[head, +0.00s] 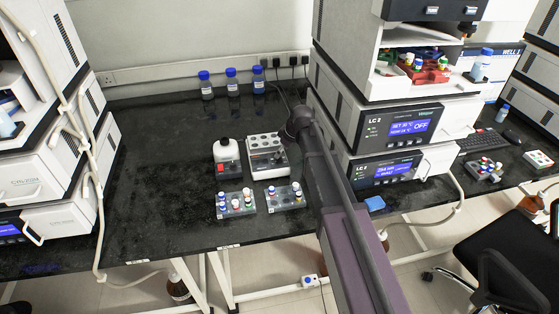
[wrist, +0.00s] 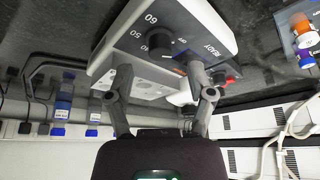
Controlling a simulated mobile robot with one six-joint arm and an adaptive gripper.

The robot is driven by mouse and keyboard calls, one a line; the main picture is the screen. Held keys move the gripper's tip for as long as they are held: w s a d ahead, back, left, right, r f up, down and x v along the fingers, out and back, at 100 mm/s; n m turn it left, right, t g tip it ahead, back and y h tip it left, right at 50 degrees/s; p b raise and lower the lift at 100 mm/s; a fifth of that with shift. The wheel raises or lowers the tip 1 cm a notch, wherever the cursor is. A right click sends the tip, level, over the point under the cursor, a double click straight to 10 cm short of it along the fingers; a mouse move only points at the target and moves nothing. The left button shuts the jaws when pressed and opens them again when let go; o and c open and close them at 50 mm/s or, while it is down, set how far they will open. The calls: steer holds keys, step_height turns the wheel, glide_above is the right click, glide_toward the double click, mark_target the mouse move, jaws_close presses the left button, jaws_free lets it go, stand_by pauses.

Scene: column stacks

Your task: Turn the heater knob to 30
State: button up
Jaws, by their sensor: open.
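The heater (head: 254,172) is a pale box with a grey tube block on top. It stands mid-bench in the head view and fills the upper middle of the wrist view (wrist: 210,28). Its dark round knob (wrist: 160,43) faces my gripper, with number marks, OFF and READY printed around it. The knob's exact setting is too small to read. My gripper (wrist: 160,68) is open, with one finger to each side below the knob in the wrist view; I cannot tell whether either touches it. In the head view my arm's end is by the heater's right side, fingers hidden.
A white bottle on a small device (head: 227,155) stands left of the heater. Two vial racks (head: 236,204) (head: 285,197) stand in front. Blue-capped bottles (head: 231,83) line the wall. LC instrument stacks (head: 395,130) rise at the right.

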steer(key=shift+b+x, duration=1.3)
steer(key=shift+x, duration=0.45)
steer(key=shift+c, duration=0.2)
jaws_close()
